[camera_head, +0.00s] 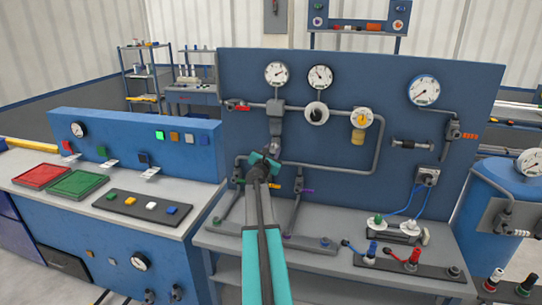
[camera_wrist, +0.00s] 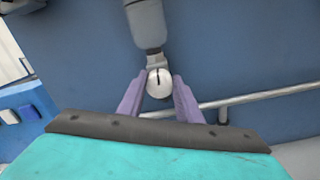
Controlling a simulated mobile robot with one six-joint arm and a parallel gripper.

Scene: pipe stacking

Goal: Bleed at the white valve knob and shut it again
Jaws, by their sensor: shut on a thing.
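The white valve knob (camera_wrist: 159,84) shows in the wrist view as a round white cap with a dark line across it, close to upright. It sits below a grey cylindrical fitting (camera_wrist: 146,25) against the blue panel. My gripper (camera_wrist: 160,78) has its purple fingers on either side of the knob, shut on it. In the head view my gripper (camera_head: 265,158) is at the lower end of the grey vertical fitting (camera_head: 276,122), left of the panel's middle, and the knob is hidden or too small to tell there.
Pipes run across the blue panel (camera_head: 440,75) around my gripper. A red handle (camera_head: 238,106) is at upper left.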

